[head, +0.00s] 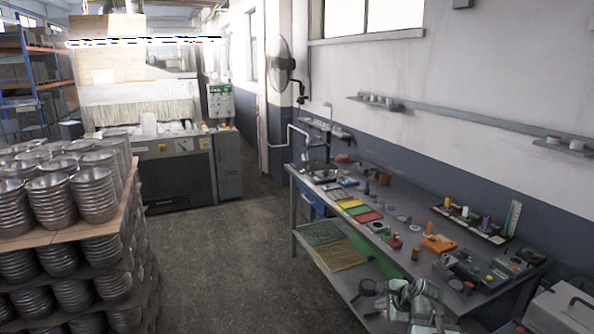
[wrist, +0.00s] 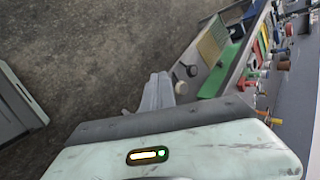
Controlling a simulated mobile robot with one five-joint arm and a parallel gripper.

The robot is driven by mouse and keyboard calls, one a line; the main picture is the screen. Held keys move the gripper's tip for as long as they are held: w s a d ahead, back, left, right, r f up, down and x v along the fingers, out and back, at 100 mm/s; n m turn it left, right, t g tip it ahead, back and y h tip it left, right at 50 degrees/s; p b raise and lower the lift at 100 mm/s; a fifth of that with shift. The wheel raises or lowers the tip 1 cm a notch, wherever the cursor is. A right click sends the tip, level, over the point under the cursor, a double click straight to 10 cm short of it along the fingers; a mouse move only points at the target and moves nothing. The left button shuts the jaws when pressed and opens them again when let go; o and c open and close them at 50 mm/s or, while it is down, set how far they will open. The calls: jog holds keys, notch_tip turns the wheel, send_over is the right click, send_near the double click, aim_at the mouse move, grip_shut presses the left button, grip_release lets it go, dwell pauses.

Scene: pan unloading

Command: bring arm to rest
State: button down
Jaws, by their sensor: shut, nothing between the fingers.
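My gripper (wrist: 157,92) shows in the wrist view as two pale grey fingers lying close together, shut with nothing between them. The pale green wrist housing fills the bottom of that view and hides what is below it. In the head view part of my arm shows at the bottom, right of centre, in front of the workbench (head: 342,290). I cannot make out the fingertips clearly there. In the wrist view the fingers are over the dark floor, left of the bench edge and its lower shelf.
The bench top holds coloured trays, an orange block (head: 438,243) and several small tools. Stacked metal pans (head: 55,198) stand on layered boards at the left. A machine (head: 175,170) stands at the back. The floor (head: 235,260) between pans and bench is clear.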

jog(key=s+a+f+n+g, duration=0.2)
jog(key=a+n, duration=0.4)
jog(key=a, duration=0.4)
jog(key=s+a+f+n+g, duration=0.25)
jog(key=a+n, duration=0.25)
jog(key=a, duration=0.4)
jog(key=s+d+f+n+g+h, duration=0.1)
jog(key=s+d+n+g, duration=0.1)
jog(key=s+n, duration=0.5)
jog(key=shift+s+d+n+g+h, duration=0.15)
jog(key=shift+d+n+g+h, duration=0.2)
jog(key=shift+n+g, duration=0.4)
jog(key=shift+f, duration=0.1)
